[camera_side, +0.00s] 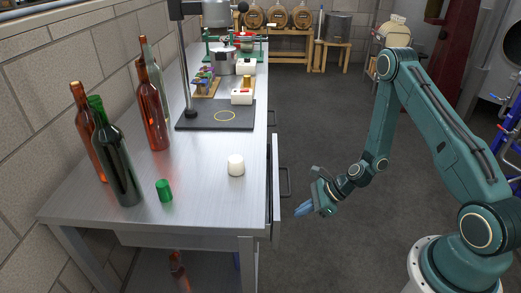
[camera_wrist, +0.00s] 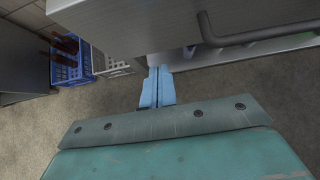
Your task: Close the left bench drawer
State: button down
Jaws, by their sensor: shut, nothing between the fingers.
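The near bench drawer (camera_side: 276,190), which I take as the left one, stands partly open, its pale front out from the bench edge. Its dark bar handle (camera_side: 287,183) faces my arm. In the wrist view the handle (camera_wrist: 252,34) is at the upper right, against the drawer's pale front. My gripper (camera_side: 301,209) is low, to the right of the drawer front near its near end, and appears apart from it. In the wrist view its blue fingers (camera_wrist: 157,86) are together and empty, left of the handle.
Bottles, a green cap (camera_side: 164,190) and a white cup-like piece (camera_side: 236,165) stand on the steel bench top (camera_side: 200,195). A farther drawer handle (camera_side: 272,118) sits close to the bench. A blue crate (camera_wrist: 70,68) is below. The floor (camera_side: 345,130) beside the bench is clear.

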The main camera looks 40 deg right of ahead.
aim_at(277, 210)
jog(key=shift+w+a, duration=1.4)
jog(key=shift+w, duration=0.05)
jog(key=shift+w+a, duration=1.8)
jog(key=shift+s+d, duration=0.1)
jog(key=shift+s+d, duration=0.35)
jog(key=shift+d, duration=0.05)
jog(key=s+d+f+v, duration=0.1)
jog(key=f+v, duration=0.1)
jog(key=v, duration=1)
jog(key=shift+s+d+r, duration=0.2)
jog(key=shift+s+d, duration=0.05)
jog(key=shift+r, duration=0.1)
